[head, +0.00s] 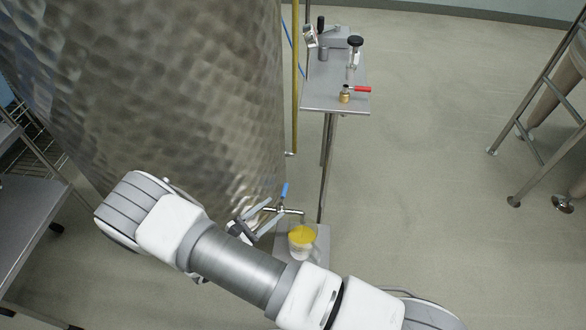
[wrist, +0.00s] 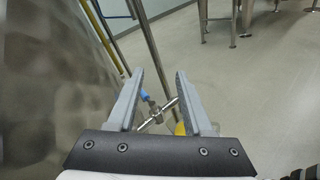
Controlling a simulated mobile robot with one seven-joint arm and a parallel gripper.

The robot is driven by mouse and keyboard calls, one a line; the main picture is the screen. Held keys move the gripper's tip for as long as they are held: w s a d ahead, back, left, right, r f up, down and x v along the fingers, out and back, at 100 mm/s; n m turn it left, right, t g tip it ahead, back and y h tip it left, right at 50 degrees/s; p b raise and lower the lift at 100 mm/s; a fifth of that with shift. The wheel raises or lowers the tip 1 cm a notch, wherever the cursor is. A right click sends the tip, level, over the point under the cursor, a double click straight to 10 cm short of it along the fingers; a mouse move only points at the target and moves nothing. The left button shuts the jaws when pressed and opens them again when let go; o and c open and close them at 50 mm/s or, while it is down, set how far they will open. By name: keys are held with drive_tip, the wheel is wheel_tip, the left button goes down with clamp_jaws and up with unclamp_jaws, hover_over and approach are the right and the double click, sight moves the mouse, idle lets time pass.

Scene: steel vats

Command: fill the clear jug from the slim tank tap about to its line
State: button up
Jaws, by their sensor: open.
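The slim tank (head: 150,90) is a tall dimpled steel vat filling the left of the head view. Its tap (head: 290,210) sticks out low on the right, with a blue handle (head: 284,190). The clear jug (head: 300,250) stands below the spout on a small grey stand, yellow at its top and pale below. I cannot make out its line or a stream. My gripper (head: 254,220) is open beside the tap. In the wrist view the tap (wrist: 157,114) and blue handle (wrist: 145,95) show between the spread fingers (wrist: 158,78); the jug (wrist: 180,128) is mostly hidden.
A steel shelf (head: 320,95) on a post behind the tap carries a red-handled valve (head: 355,89) and other fittings. A steel table (head: 25,225) stands at the left. A vat on a legged frame (head: 530,150) is at the right. The floor between is clear.

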drive_tip(key=d+r+m+g+p, duration=0.1)
drive_tip(key=d+r+m+g, duration=0.2)
drive_tip(key=r, duration=0.5)
drive_tip(key=d+r+m+g+p, duration=0.2)
drive_tip(key=d+r+m+g, duration=0.1)
drive_tip(key=r, duration=0.5)
drive_tip(key=shift+d+m+g, duration=0.15)
drive_tip(key=shift+m+g, duration=0.55)
drive_tip(key=shift+m, duration=0.2)
